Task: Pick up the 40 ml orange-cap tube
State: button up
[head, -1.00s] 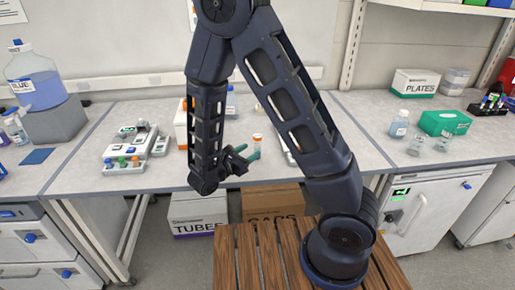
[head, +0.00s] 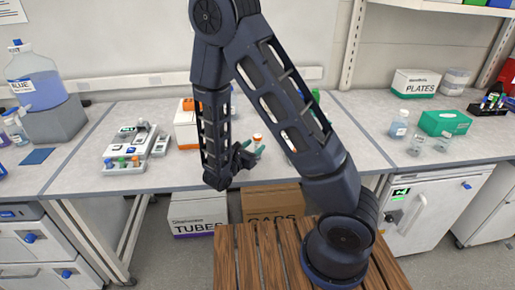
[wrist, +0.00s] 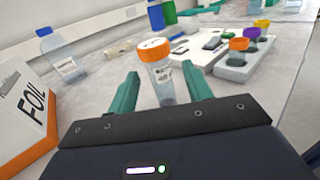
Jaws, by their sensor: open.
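The orange-cap tube (wrist: 162,76) stands upright on the bench in the wrist view, a clear tube with a white label. Its label is too small to read fully. My gripper (wrist: 163,88) is open, with one green finger on each side of the tube's line and the tube between or just beyond the fingertips; I cannot tell exactly how deep. In the head view the orange cap (head: 257,136) shows just above my gripper (head: 252,151), at the front part of the bench. The arm hides part of the bench there.
A white and orange FOIL box (wrist: 30,110) stands left in the wrist view, with a blue-capped bottle (wrist: 62,55) behind it. A white rack with coloured caps (wrist: 245,62) is at right. In the head view, bare bench (head: 80,172) lies left.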

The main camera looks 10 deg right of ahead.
jog(key=shift+x, duration=1.5)
jog(key=c, duration=1)
